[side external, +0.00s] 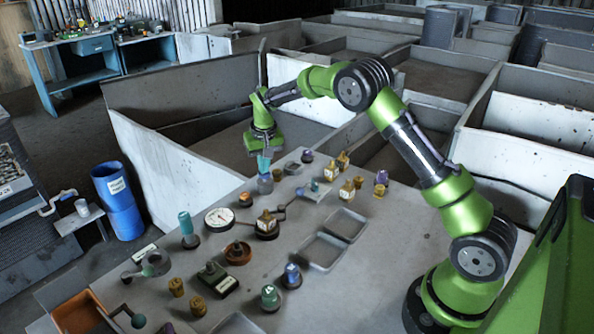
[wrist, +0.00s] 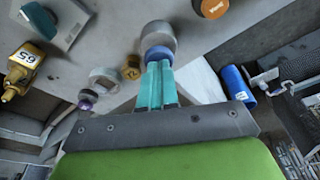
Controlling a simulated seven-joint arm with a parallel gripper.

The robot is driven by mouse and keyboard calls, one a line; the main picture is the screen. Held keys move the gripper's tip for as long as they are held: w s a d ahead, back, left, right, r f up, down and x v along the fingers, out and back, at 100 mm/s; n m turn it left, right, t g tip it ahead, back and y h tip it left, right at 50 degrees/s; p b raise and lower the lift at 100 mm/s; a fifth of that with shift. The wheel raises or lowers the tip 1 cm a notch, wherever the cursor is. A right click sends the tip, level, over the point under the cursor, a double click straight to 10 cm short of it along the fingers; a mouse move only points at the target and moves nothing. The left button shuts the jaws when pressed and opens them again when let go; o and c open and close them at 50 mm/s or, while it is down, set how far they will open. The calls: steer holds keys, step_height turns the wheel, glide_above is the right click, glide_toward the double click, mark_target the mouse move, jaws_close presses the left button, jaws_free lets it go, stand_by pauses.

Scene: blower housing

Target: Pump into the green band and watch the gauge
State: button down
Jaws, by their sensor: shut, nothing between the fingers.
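My gripper (side external: 264,164) is shut and empty, with its teal fingers pointing down at the table's far edge. In the wrist view its fingertips (wrist: 158,68) are together, right at the blue top (wrist: 158,54) of a round grey part (wrist: 159,36). This grey part (side external: 265,185) stands right below the fingers in the side view; whether they touch it I cannot tell. It may be the pump, but I cannot be sure. A round white-faced gauge (side external: 219,217) lies left of it on the table. Its needle and any green band are too small to read, and the wrist view does not show it.
The grey table (side external: 330,285) holds several knobs and fittings close together. Two shallow grey trays (side external: 322,251) lie at the middle right. A blue bin (side external: 118,200) stands on the floor at left.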

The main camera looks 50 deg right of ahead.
steer(key=shift+r, duration=3.05)
steer(key=s+a+r+t+y, duration=0.1)
steer(key=s+a+r, duration=0.3)
steer(key=s, duration=0.6)
steer(key=s+a+r+n+t+y, duration=0.1)
steer(key=s+a+r, duration=0.3)
steer(key=s, duration=0.7)
steer(key=s+a+r+n+t+y, duration=0.1)
steer(key=s+a+r+t, duration=0.2)
steer(key=s, duration=0.8)
steer(key=a, duration=0.2)
steer(key=shift+s+a+r, duration=0.2)
steer(key=shift+a+r, duration=0.15)
steer(key=shift+r, duration=0.05)
